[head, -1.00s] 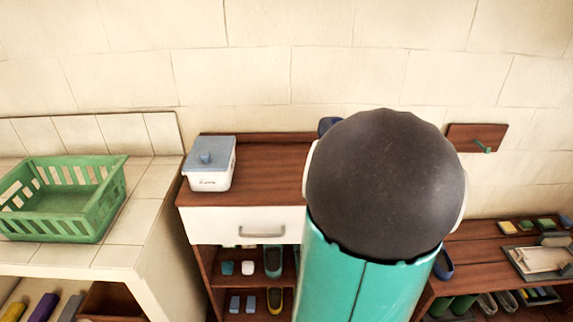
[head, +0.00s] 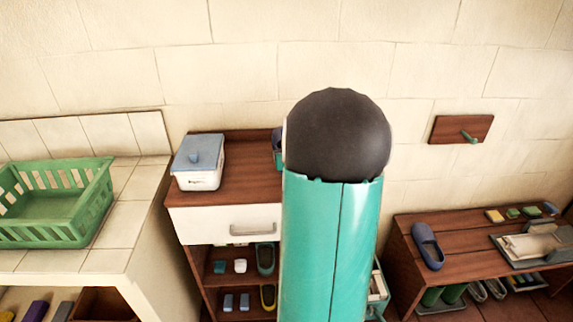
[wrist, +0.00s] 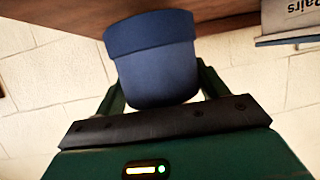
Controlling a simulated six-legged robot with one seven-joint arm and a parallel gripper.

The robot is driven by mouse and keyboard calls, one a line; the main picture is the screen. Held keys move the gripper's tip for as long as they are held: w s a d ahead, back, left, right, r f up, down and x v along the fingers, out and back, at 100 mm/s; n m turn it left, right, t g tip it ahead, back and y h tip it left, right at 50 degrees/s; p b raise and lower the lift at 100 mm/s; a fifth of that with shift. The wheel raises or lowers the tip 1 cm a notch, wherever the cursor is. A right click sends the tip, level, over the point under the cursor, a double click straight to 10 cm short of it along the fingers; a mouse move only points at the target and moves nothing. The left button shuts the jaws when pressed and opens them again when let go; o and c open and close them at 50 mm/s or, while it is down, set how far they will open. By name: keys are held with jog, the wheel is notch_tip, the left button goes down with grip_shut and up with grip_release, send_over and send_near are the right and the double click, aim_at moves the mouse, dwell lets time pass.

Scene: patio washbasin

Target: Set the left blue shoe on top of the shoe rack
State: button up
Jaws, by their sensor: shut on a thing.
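The left blue shoe (wrist: 152,68) is between the green fingers of my gripper (wrist: 160,88) in the wrist view, which is upside down. My gripper is shut on the shoe's heel end. The sole faces the brown wood of the shoe rack top (wrist: 60,22); I cannot tell whether it touches. In the head view, a dark blue edge of the shoe (head: 277,135) shows over the back right of the shoe rack top (head: 240,180), left of my arm. My arm hides the rest. The other blue shoe (head: 428,247) lies on the bench at right.
A white box with a blue lid (head: 199,162) stands on the rack's left part; its edge shows in the wrist view (wrist: 290,22). The bench (head: 465,262) also holds small blocks and a clipboard. A green basket (head: 55,205) sits on the tiled counter. A peg board (head: 460,129) is on the wall.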

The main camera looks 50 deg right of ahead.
jog(key=shift+w+a+f, duration=0.1)
jog(key=shift+w+f, duration=0.35)
jog(key=shift+f, duration=0.05)
jog(key=shift+w+f, duration=0.15)
jog(key=shift+f, duration=1.55)
jog(key=o, duration=1.1)
jog(key=shift+o, duration=0.2)
jog(key=shift+a, duration=0.1)
jog(key=v, duration=1.2)
